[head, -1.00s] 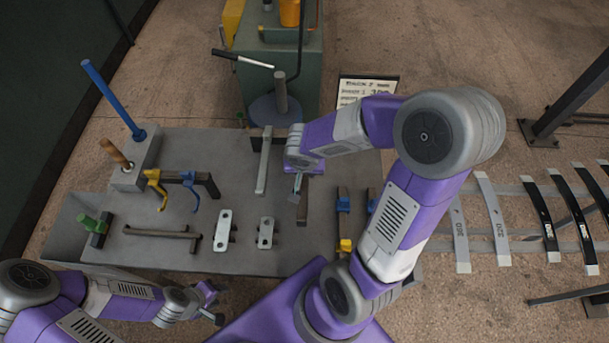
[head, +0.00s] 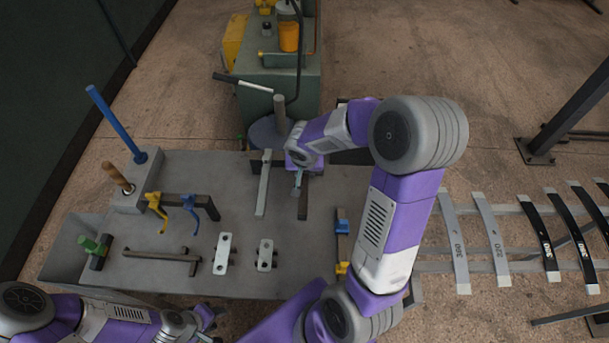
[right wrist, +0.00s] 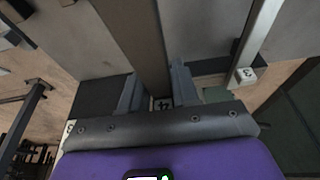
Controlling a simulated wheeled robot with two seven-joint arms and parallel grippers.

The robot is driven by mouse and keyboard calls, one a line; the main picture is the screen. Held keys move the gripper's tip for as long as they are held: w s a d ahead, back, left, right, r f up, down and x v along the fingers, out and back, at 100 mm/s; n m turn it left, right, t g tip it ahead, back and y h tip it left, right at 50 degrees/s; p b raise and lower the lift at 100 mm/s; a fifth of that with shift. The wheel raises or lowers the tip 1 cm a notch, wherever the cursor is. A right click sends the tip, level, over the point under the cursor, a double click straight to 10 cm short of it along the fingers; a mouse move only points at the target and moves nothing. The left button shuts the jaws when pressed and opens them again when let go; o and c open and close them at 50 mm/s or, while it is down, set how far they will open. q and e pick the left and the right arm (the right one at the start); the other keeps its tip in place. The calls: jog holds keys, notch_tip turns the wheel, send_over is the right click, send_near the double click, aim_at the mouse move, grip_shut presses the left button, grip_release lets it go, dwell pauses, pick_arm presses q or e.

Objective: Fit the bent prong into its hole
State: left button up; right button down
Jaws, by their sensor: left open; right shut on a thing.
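My right gripper (head: 297,186) is shut on a long dark bar (head: 303,205) near the far edge of the grey table (head: 130,275). In the right wrist view the gripper (right wrist: 157,92) has its fingers on either side of the bar (right wrist: 140,35). A bent yellow hook (head: 156,212) and a bent blue hook (head: 191,214) hang from a dark bracket at the left. Which piece is the bent prong, and where its hole is, I cannot tell. My left gripper (head: 210,317) is open and empty at the table's near edge.
A pale bar (head: 263,185) lies left of the held bar; its tagged end shows in the right wrist view (right wrist: 245,75). Two light plates (head: 222,253) lie nearer. A blue rod (head: 115,120) stands at the left. A green machine (head: 280,90) stands behind the table.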

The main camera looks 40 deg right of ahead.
jog(key=shift+w+d+p, duration=0.5)
jog(key=shift+w+d, duration=0.85)
jog(key=shift+w, duration=0.25)
jog(key=shift+f+b, duration=0.25)
jog(key=shift+b, duration=0.35)
jog(key=shift+b, duration=0.6)
dwell(1.0)
jog(key=shift+f+b, duration=0.25)
jog(key=shift+b, duration=0.05)
dwell(0.3)
